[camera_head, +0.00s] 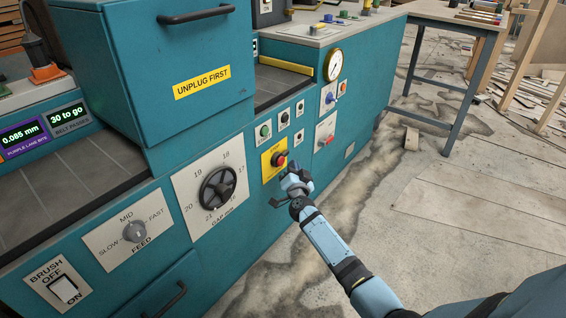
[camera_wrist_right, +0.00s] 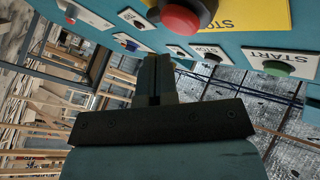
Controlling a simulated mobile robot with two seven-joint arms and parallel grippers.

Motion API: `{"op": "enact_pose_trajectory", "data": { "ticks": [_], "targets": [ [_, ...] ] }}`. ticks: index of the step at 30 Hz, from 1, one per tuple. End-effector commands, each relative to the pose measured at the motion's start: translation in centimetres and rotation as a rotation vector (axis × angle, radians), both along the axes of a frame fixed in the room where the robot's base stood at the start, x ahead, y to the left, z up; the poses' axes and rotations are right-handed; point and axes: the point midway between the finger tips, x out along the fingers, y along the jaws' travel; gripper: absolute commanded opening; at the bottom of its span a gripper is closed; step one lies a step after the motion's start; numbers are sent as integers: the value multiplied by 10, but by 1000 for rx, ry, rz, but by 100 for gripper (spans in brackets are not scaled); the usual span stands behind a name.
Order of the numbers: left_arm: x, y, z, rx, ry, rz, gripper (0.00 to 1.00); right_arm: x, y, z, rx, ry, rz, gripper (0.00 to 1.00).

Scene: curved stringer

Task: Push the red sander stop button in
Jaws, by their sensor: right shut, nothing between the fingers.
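The red sander stop button (camera_head: 280,160) sits on a yellow plate (camera_head: 268,170) on the teal machine's front panel. It also shows in the right wrist view as a red dome (camera_wrist_right: 180,18) at the top edge, on a yellow plate (camera_wrist_right: 255,15) marked STOP. My right gripper (camera_head: 290,170) is in front of the panel, just right of and below the button. In the wrist view its fingers (camera_wrist_right: 157,62) are together and empty, pointing toward the panel just below the red dome. I cannot tell from the frames whether they touch anything. My left gripper is not in view.
Small START and STOP buttons (camera_head: 264,131) are above the yellow plate. A gap dial (camera_head: 218,187) is to the left. A gauge (camera_head: 333,65) and small switches (camera_head: 326,131) are to the right. The floor (camera_head: 450,210) right of the machine is largely open.

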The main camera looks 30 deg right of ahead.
Motion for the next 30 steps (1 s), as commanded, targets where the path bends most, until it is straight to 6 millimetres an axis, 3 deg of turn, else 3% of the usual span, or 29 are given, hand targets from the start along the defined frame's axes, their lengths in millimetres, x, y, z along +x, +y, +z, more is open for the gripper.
{"op": "enact_pose_trajectory", "data": {
  "ticks": [13,30],
  "targets": [
    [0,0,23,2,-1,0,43,-39,-16,2,0,2,0,0],
    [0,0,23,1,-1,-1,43,-42,-18,0,0,0,0,0]
  ]
}}
